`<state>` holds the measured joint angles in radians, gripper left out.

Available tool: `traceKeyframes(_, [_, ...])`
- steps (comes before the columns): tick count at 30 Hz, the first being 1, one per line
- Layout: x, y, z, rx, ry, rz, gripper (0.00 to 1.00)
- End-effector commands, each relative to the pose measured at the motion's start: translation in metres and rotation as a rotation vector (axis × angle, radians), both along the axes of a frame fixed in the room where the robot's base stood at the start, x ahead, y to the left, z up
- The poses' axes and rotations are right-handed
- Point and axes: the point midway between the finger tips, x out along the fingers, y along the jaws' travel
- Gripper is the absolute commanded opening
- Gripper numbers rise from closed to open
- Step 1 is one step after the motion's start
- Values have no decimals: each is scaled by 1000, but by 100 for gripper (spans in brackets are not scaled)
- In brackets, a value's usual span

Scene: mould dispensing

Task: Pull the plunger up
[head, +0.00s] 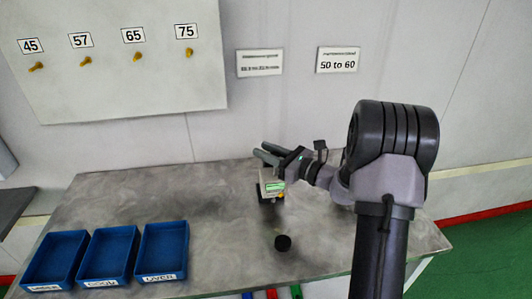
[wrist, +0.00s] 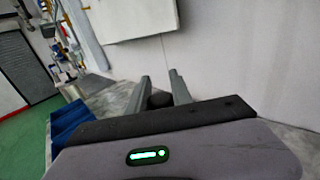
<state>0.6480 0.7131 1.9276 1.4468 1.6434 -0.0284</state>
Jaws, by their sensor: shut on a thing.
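My gripper (head: 268,155) is above the grey table, left of my arm, with its fingers pointing left in the head view. In the wrist view a dark round knob (wrist: 160,100), which looks like the plunger's top, sits between the two fingertips. The fingers are shut on it. In the head view a small pale device with a green face (head: 271,187) and a dark lower part is just under the fingers. The fingers and device hide the plunger there, so I cannot tell how far up it is.
A short black cylinder (head: 283,242) stands on the table (head: 215,215) in front of the device. Three blue trays, including the right-hand one (head: 162,251), sit at the left front. A pegged board (head: 120,90) hangs on the wall. The table between trays and device is clear.

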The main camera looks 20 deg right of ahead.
Motion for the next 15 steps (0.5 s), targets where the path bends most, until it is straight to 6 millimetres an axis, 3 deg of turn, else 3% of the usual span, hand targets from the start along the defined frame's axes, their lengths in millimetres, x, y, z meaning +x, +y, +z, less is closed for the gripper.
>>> traceKeyframes(3, [0, 0, 0, 1, -3, -1, 0])
traceKeyframes(4, [0, 0, 0, 1, -3, -1, 30])
traceKeyframes(6, [0, 0, 0, 1, -3, -1, 44])
traceKeyframes(15, [0, -1, -1, 0, -2, -1, 46])
